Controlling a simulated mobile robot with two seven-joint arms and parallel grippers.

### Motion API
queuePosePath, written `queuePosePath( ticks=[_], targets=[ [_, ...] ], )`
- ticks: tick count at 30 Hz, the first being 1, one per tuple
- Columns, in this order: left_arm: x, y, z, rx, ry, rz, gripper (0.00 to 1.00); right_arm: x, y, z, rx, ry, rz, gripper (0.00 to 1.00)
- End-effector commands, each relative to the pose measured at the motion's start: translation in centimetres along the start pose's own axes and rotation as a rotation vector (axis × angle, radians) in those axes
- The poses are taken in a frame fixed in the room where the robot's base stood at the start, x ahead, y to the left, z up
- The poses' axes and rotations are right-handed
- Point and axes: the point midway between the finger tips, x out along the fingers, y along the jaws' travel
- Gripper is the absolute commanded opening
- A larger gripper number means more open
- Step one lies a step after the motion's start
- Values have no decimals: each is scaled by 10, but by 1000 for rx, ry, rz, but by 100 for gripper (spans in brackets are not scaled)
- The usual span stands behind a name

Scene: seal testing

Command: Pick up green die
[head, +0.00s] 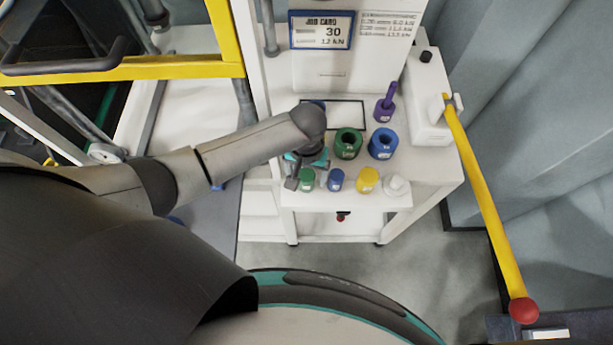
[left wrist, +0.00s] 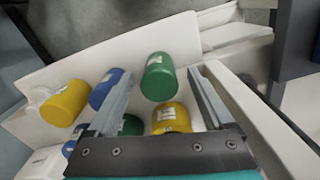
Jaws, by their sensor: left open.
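A small green cylinder with a pale label (head: 306,180) stands at the left end of the front row on the white bench. It also shows in the left wrist view (left wrist: 158,80). A larger green piece with a hole in its top (head: 348,144) stands behind the row. My left gripper (head: 307,185) is open, with its fingers on either side of the small green cylinder. In the left wrist view, the cylinder appears between the fingertips (left wrist: 161,72), with gaps at both sides. I cannot tell how far down the fingers reach. My right gripper is not in view.
A blue cylinder (head: 336,180), a yellow cylinder (head: 367,180) and a white piece (head: 396,186) continue the front row. Behind stand a blue holed piece (head: 382,144) and a purple handled piece (head: 386,106). A yellow lever (head: 485,190) slants down at right. Another yellow cylinder (left wrist: 170,119) shows near the gripper.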

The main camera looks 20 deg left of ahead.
Motion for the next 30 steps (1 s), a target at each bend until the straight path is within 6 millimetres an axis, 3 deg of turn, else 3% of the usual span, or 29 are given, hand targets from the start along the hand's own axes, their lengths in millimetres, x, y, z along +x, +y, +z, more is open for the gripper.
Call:
queuePosePath(
  ticks=[2,5,25,30],
  targets=[
    [0,0,0,0,1,0,86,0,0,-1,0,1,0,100],
    [0,0,0,0,1,0,76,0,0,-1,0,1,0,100],
    [-1,0,0,-1,0,-1,0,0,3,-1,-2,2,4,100],
    [-1,0,0,-1,0,-1,0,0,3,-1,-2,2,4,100]
  ],
)
